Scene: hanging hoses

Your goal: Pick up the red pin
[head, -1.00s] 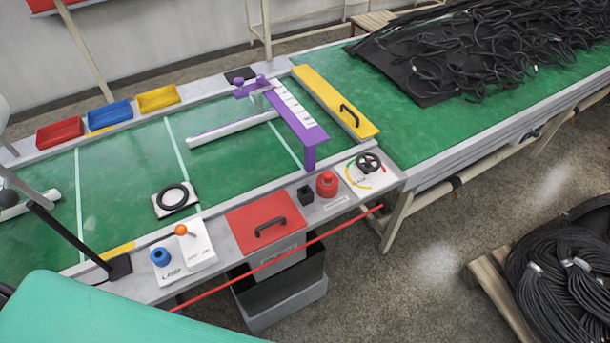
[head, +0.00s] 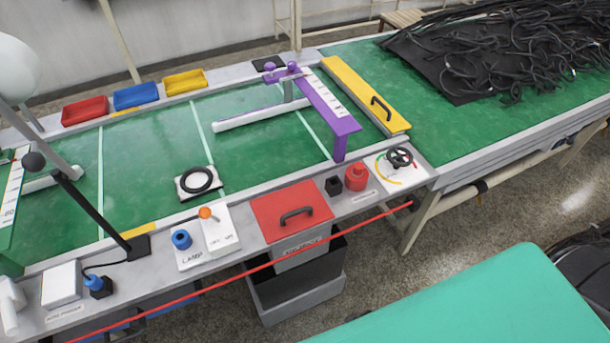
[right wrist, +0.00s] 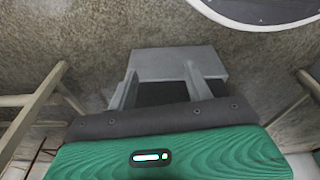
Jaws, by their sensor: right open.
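A red knob-like cylinder with a narrower top (head: 356,177) stands upright on the grey front ledge of the bench, beside a small black block (head: 333,186). It may be the red pin, but I cannot tell for sure. My right gripper (right wrist: 160,76) shows only in the right wrist view. Its two grey fingers are apart, with nothing visible held between them, and a grey box-like shape lies beyond over the floor. The red cylinder does not show in that view. My left gripper is in neither view.
A red lid (head: 292,208) with a black handle sits left of the cylinder, a handwheel panel (head: 398,164) to its right. A purple arch (head: 335,118) stands behind. A thin red bar (head: 350,232) runs along the front. A large teal shape (head: 490,305) covers the lower right.

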